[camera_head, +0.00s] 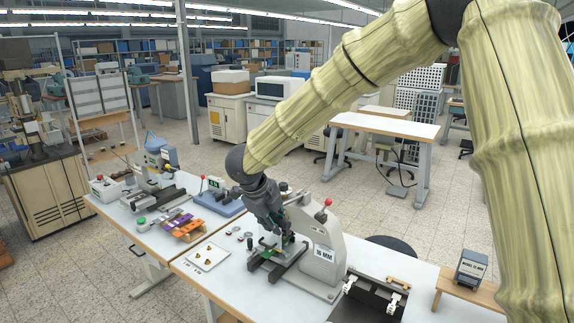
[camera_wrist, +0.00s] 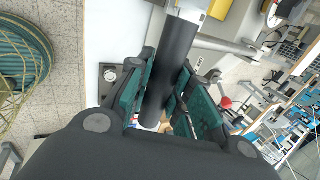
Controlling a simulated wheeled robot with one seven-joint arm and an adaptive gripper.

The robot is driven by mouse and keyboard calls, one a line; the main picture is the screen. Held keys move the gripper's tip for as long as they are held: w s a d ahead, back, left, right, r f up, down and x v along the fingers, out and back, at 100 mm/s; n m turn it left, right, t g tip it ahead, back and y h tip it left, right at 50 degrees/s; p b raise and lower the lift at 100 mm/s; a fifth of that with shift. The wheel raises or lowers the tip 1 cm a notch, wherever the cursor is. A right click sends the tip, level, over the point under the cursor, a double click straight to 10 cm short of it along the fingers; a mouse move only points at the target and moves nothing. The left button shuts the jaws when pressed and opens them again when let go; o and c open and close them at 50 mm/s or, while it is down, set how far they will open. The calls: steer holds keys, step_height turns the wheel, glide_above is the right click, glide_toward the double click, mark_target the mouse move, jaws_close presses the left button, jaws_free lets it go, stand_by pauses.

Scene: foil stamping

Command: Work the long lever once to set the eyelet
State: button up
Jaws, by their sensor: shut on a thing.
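The eyelet press (camera_head: 322,262) is a light grey machine with a "16 MM" label, standing on the white table. My gripper (camera_head: 284,236) is at the left side of the press, over its dark base. In the wrist view, my gripper (camera_wrist: 168,105) has its green-padded fingers closed on both sides of the long lever's dark round grip (camera_wrist: 176,55). The lever is mostly hidden by my gripper in the head view. The eyelet is hidden or too small to tell.
A white tray (camera_head: 207,258) with small brass-coloured pieces lies left of the press. A small boxed device (camera_head: 471,267) stands on a wooden stand further right.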

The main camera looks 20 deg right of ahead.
step_height(320, 180, down, 10)
steer(key=b, duration=0.2)
steer(key=shift+s+r, duration=0.15)
steer(key=shift+r, duration=0.1)
stand_by(0.5)
steer(key=shift+d, duration=0.1)
